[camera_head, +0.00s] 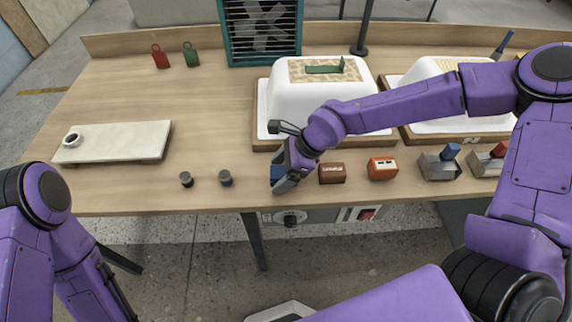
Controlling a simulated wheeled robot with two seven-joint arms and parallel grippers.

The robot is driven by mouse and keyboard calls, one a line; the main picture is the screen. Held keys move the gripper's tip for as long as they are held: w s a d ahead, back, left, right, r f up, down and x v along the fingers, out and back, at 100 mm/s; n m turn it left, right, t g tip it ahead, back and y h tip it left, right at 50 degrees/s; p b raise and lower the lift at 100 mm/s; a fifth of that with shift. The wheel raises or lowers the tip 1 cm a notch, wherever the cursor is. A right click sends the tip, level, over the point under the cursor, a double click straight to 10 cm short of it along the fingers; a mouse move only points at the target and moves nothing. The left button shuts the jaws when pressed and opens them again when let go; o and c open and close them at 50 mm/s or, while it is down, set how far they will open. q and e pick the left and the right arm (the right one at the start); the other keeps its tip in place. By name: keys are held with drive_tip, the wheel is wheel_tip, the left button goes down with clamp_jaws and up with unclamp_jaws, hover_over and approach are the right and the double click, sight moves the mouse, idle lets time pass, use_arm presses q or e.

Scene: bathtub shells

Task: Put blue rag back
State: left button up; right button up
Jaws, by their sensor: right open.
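A small blue thing (276,172), which looks like the blue rag, is near the front edge of the workbench. My right gripper (281,181) is right at it and hides much of it. The gripper is open and points down toward the bench top. I cannot tell whether its fingers touch the blue thing. My left arm shows at the lower left, but its gripper is out of view.
A brown block (332,173) and an orange block (382,168) stand right of my gripper. Two small dark jars (225,178) stand left of it. A white tub shell (300,100) is behind. A pale board (125,138) lies at left. The bench's left middle is clear.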

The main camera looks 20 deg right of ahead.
drive_tip(key=v, duration=1.2)
